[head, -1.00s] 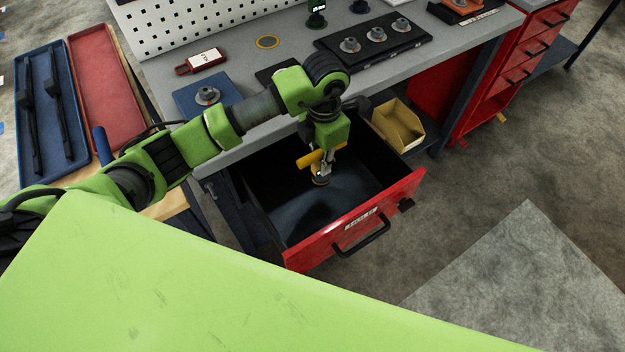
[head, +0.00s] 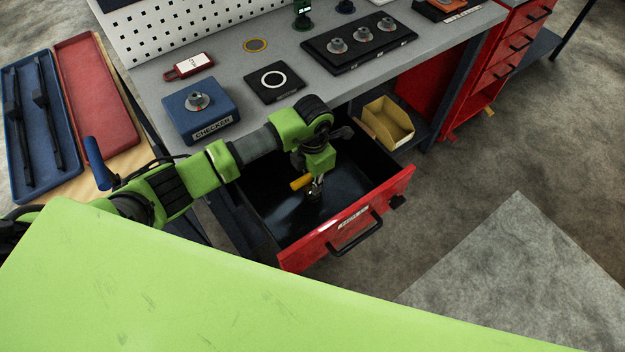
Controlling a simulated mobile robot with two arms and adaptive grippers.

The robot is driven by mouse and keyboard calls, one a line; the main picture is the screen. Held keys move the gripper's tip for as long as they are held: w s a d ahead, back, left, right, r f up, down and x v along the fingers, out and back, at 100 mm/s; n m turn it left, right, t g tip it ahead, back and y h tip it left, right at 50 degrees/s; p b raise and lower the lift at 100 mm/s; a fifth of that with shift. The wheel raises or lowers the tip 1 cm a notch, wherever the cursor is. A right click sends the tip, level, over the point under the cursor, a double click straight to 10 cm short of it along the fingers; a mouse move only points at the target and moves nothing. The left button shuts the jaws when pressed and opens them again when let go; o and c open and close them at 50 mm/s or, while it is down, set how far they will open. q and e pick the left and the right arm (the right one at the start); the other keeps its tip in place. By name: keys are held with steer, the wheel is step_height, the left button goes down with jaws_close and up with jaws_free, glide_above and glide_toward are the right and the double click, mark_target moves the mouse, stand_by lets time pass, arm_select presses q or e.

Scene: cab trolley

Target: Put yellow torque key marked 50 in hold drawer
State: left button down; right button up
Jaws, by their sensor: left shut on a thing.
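The yellow torque key (head: 301,183) is in my left gripper (head: 314,190), inside the open hold drawer. The left gripper is shut on it and points down. Part of the key is hidden by the gripper, and its marking cannot be read from here. The hold drawer (head: 345,222) is pulled out from under the bench, with a red front, a black handle and a dark interior. I cannot tell whether the key touches the drawer floor. My right gripper is not in view.
The grey bench top bears a blue checker block (head: 203,122), a black pad with a white ring (head: 273,82), a red tag (head: 190,66) and a black rack (head: 358,44) with grey knobs. A yellow bin (head: 387,122) stands beside the drawer. Trays lie at left.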

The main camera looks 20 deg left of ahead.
arm_select(q)
steer(key=c, duration=1.9)
jaws_free()
steer(key=shift+r, duration=0.1)
step_height(320, 180, up, 12)
steer(key=shift+b, duration=0.75)
